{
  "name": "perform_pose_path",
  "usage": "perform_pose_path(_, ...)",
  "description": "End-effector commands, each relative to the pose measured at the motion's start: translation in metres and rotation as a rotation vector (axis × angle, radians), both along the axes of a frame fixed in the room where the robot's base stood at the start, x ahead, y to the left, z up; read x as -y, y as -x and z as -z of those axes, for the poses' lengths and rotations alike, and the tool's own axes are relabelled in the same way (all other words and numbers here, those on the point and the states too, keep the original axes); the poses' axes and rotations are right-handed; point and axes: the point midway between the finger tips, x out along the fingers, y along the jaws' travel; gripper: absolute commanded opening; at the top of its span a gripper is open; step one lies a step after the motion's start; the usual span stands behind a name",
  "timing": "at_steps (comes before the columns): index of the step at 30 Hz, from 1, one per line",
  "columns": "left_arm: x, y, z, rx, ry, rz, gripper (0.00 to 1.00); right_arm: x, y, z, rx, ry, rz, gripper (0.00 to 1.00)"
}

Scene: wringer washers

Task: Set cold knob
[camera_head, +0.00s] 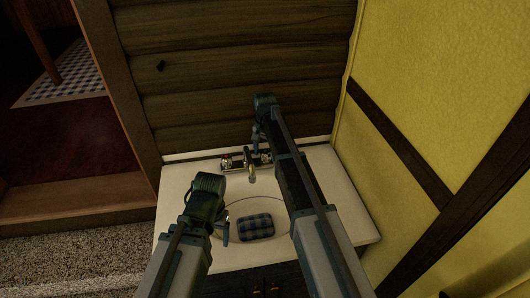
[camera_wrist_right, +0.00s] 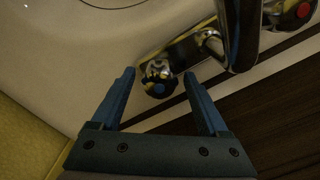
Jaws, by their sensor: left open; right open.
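The cold knob (camera_wrist_right: 157,74), chrome with a blue mark, sits at the left end of the chrome faucet in the right wrist view. In the head view it is the right-hand knob, partly hidden by my right arm. My right gripper (camera_wrist_right: 158,73) is open, with one fingertip on each side of the cold knob in the picture; I see no clear contact. The red-marked hot knob (camera_wrist_right: 302,11) is at the upper right there. My left gripper (camera_head: 223,230) is open and empty, over the left part of the sink.
The faucet spout (camera_head: 251,175) stands between the knobs, over the white sink (camera_head: 174,230). A dark plaid item (camera_head: 257,226) lies in the basin. A log wall (camera_head: 215,72) rises behind, and a yellow wall (camera_head: 440,90) is on the right.

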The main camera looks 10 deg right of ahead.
Motion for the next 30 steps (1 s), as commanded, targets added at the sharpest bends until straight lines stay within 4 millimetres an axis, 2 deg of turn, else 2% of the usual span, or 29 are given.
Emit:
perform_pose_path(5,0.000,0.000,-0.005,0.000,0.000,0.000,0.78,0.000,0.000,-0.005,-0.001,-0.001,0.000,0.78)
perform_pose_path(11,0.000,0.000,-0.022,0.000,0.000,0.000,0.78,0.000,0.000,-0.022,-0.001,-0.001,0.000,0.78)
perform_pose_path(30,0.000,0.000,-0.118,0.000,0.000,0.001,0.78,0.000,0.000,-0.118,0.000,0.000,0.000,0.78)
